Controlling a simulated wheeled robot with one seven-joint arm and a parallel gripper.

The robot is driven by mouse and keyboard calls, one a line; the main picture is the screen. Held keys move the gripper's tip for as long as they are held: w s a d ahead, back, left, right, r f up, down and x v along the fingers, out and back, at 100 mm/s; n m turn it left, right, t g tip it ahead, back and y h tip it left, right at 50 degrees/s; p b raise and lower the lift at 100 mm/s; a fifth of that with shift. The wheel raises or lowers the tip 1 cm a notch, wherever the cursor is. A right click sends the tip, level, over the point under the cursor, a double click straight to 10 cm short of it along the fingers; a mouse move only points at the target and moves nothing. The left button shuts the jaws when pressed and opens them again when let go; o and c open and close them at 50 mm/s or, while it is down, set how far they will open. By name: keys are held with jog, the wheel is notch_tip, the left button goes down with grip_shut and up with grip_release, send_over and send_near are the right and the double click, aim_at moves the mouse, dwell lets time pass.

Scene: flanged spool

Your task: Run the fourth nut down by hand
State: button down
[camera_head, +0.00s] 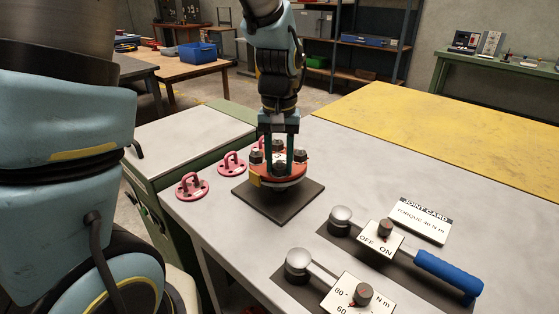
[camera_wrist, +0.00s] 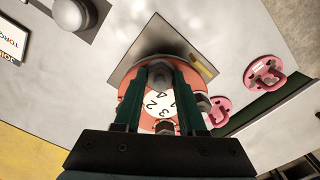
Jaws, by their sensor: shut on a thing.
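The red flanged spool (camera_head: 289,173) stands on a dark square plate (camera_head: 262,205) on the bench. My gripper (camera_head: 278,160) points straight down over the spool. Its two green fingers are shut on a dark nut (camera_wrist: 161,74) at the flange's edge. Other dark nuts stand around the flange, one at the left (camera_head: 256,156) and one at the right (camera_head: 302,155). My fingers partly hide the flange, and I cannot tell how far down the held nut sits.
Pink-red lifting eyes (camera_head: 193,186) stand left of the plate. A blue-handled torque wrench (camera_head: 449,277) and a second tool with a dial (camera_head: 357,295) lie at the front right. A joint card (camera_head: 421,220) lies behind them. The yellow bench area (camera_head: 450,135) is clear.

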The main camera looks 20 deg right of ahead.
aim_at(278, 167)
jog(key=shift+m, duration=0.5)
jog(key=shift+c, duration=2.4)
grip_release()
notch_tip(278, 167, up, 11)
jog(key=b, duration=0.1)
jog(key=shift+b, duration=0.3)
jog(key=shift+a+f, duration=0.1)
jog(key=shift+f, duration=0.05)
